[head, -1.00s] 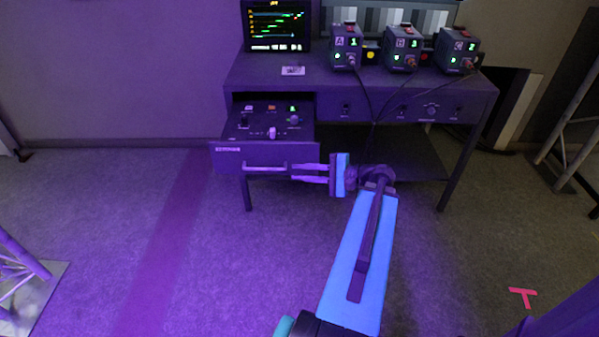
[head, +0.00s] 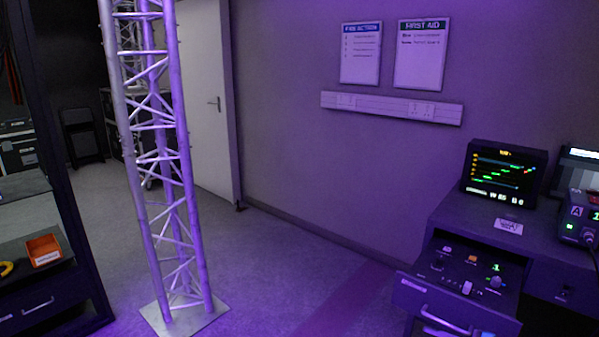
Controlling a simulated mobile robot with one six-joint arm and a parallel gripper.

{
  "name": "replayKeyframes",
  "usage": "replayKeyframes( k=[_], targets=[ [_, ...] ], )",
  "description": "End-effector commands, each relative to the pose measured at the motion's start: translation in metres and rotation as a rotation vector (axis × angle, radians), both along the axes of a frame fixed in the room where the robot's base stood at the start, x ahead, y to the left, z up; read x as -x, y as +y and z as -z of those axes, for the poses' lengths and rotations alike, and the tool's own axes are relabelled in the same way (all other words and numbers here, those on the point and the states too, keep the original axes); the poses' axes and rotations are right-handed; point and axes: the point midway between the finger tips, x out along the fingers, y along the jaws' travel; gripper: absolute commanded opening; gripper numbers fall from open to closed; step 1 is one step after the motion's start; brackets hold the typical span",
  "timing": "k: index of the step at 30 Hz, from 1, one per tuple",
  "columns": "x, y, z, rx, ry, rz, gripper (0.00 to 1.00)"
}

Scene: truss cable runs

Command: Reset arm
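My arm and gripper are not in view in the head view now. The desk (head: 450,212) stands at the right edge with its left drawer (head: 447,308) pulled open. Inside the drawer is a control panel with small knobs and a lit green digit. A monitor (head: 504,172) with coloured bars stands on the desk.
A silver truss tower (head: 160,170) stands on a square base plate (head: 184,317) at centre left. A white door (head: 205,95) is behind it. A workbench with an orange bin (head: 44,250) is at the left edge. The floor (head: 262,265) between truss and desk is clear.

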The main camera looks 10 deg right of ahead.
Motion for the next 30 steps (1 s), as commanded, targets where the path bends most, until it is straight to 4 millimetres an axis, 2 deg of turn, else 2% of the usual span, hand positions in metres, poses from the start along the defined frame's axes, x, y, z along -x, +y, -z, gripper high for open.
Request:
replayKeyframes(
  k=[1,7,15,23,30],
  targets=[
    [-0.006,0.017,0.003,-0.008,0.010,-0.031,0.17],
    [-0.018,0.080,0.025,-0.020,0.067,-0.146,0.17],
    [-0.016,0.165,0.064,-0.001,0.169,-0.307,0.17],
    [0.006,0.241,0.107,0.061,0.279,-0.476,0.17],
    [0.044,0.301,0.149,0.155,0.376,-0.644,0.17]
  ],
)
